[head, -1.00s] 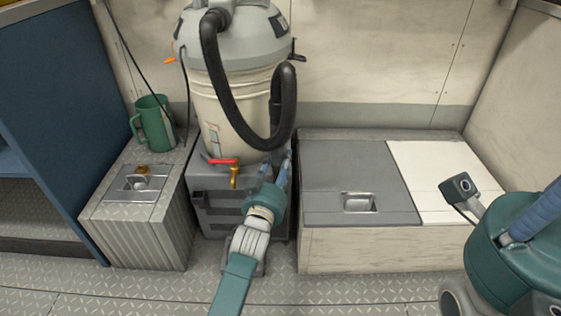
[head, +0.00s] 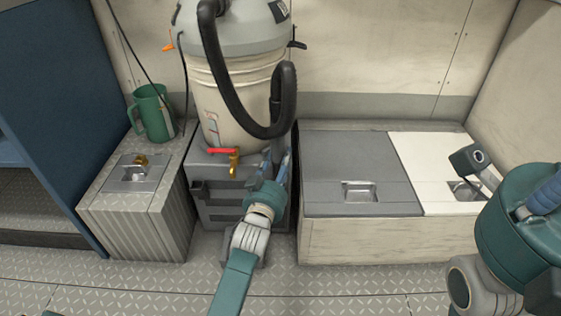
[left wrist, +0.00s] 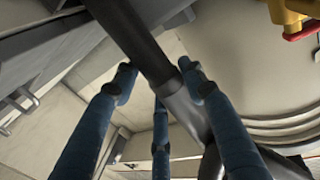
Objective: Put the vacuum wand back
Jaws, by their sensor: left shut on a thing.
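The vacuum wand (head: 277,135) is a dark tube, standing nearly upright beside the hose loop at the front right of the vacuum (head: 235,95). Its lower part is hidden by my left gripper (head: 279,170). In the left wrist view, the black wand (left wrist: 143,42) runs slanting between the blue fingers of my left gripper (left wrist: 158,82), which is shut on it. The vacuum has a cream drum and grey top, and stands on a dark grey box (head: 205,200). Where the wand's lower end sits is hidden. My right arm shows at the right edge; its gripper is out of view.
A red-handled brass valve (head: 232,158) is just left of my left gripper. A green mug (head: 152,113) stands on the left locker (head: 110,198). A low bench (head: 345,165) with grey and white lids is at the right. The floor in front is clear.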

